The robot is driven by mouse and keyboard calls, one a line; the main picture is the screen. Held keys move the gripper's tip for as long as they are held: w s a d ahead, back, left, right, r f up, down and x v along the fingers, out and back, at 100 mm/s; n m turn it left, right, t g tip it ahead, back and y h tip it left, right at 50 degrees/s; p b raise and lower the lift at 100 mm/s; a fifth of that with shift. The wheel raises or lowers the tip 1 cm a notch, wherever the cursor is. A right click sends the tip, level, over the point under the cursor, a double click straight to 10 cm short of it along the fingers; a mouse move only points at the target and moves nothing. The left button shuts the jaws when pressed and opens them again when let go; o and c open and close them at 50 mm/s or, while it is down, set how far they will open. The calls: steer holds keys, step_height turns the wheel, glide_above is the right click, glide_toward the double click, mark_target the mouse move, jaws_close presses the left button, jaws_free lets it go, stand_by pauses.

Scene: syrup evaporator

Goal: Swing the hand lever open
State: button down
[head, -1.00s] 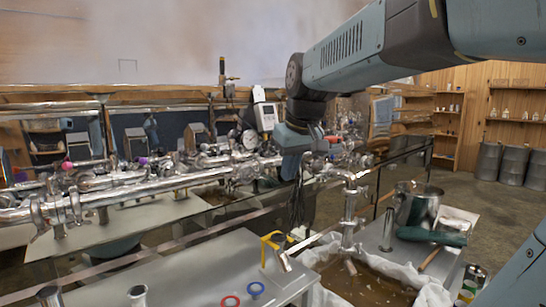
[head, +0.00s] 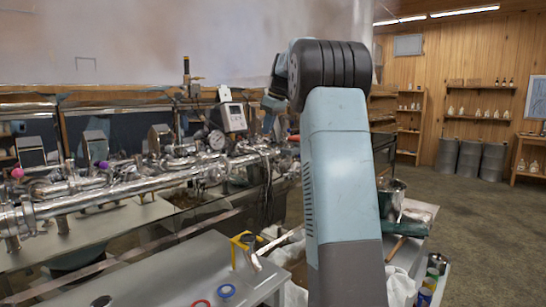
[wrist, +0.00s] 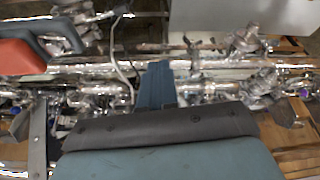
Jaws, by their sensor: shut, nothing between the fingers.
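My gripper (wrist: 157,70) shows in the wrist view as a narrow blue piece in front of a dark grey and blue housing. Its fingers are shut and empty, above the shiny pipework (wrist: 215,66). A red-orange flat piece (wrist: 22,57) with a blue-grey part lies at the upper left, apart from the fingers. I cannot tell whether it is the hand lever. In the head view the pipework (head: 120,183) runs across the left and middle. My arm hides its right end, and the fingers are not visible there. No hand lever can be told for certain.
A grey table (head: 150,280) with a yellow-handled tool (head: 243,247) is in front. A metal pot (head: 393,198) stands right of my arm. Open floor (head: 480,220) lies at the right.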

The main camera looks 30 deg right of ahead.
mark_target(284, 159)
steer(key=w+d+f, duration=0.2)
steer(key=w+d, duration=0.1)
steer(key=d, duration=0.1)
step_height(284, 159, down, 9)
steer(key=shift+d+f+n, duration=0.2)
steer(key=shift+n, duration=0.2)
stand_by(0.4)
steer(key=shift+s, duration=0.1)
